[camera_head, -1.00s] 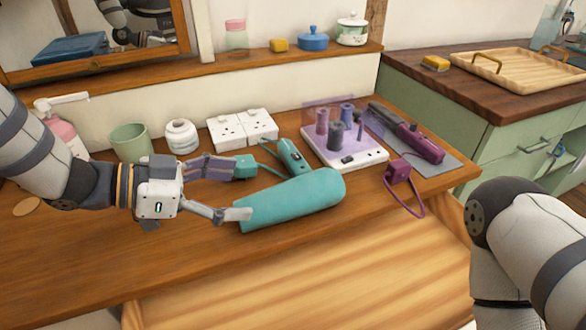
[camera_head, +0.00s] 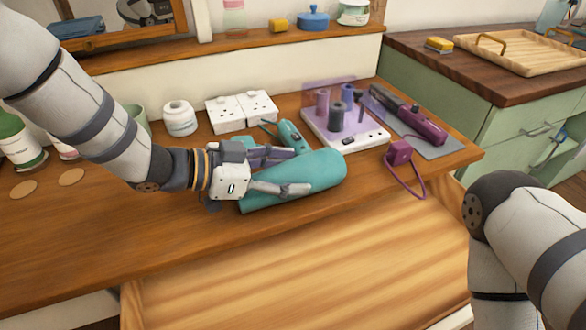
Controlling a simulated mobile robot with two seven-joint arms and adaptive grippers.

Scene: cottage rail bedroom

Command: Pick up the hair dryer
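The teal hair dryer (camera_head: 322,176) lies on the wooden desk, its thick barrel along the front and its handle (camera_head: 292,136) with a dark switch pointing to the back. My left gripper (camera_head: 294,170) is over the left part of the barrel. Its fingers are apart, one in front of and over the barrel and the other at its back side. The gripper hides part of the barrel and most of the teal plug; I cannot tell whether the fingers touch the barrel. My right gripper is out of view; only its arm shows.
A white roller set (camera_head: 345,140) with a clear purple lid stands behind the dryer. Right of it are a purple styling iron (camera_head: 420,128) and its purple plug (camera_head: 400,152). White sockets (camera_head: 241,110) and a white jar (camera_head: 180,118) stand behind. The front left desk is clear.

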